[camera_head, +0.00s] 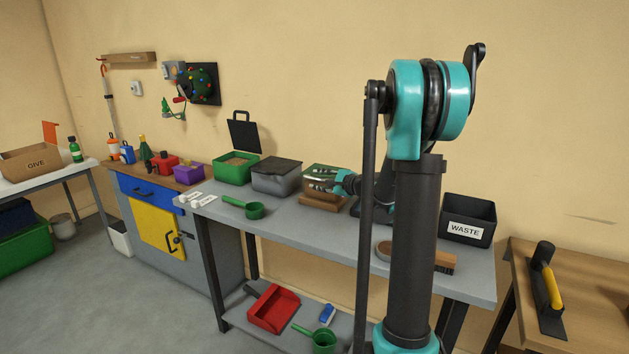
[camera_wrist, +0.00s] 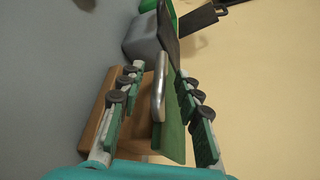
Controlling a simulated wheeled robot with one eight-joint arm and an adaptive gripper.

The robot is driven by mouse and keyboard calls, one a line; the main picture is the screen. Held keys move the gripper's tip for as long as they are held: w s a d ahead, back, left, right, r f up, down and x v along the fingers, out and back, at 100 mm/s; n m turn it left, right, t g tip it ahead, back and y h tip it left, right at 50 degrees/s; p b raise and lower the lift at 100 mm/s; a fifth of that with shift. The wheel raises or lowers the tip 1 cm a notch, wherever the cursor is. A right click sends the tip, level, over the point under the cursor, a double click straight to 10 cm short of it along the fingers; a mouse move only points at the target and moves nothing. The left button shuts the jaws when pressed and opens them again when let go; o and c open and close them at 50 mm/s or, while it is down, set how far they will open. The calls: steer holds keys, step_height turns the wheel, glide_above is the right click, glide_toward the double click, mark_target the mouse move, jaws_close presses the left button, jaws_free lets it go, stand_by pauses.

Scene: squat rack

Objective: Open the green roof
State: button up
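The green roof (camera_head: 318,172) is part of a small wooden-based box on the grey bench. In the wrist view the green roof (camera_wrist: 175,130) shows as a flat green panel with a curved silver handle (camera_wrist: 160,88) on it. The wooden base (camera_wrist: 98,120) shows to its left. My gripper (camera_head: 322,181) is at the roof, partly covering it in the head view. In the wrist view my gripper (camera_wrist: 157,88) is open, with the handle between its two fingers. Gaps show on both sides of the handle. The roof looks closed, but its far edge is hard to see.
A grey bin with a dark lid (camera_head: 276,177) stands just left of the box. A green bin (camera_head: 236,167) with its dark lid raised is further left. A green scoop (camera_head: 252,209), a brush (camera_head: 444,262) and a black WASTE bin (camera_head: 468,221) are on the bench.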

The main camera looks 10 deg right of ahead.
steer(key=shift+x, duration=1.15)
steer(key=shift+c, duration=0.5)
jaws_close()
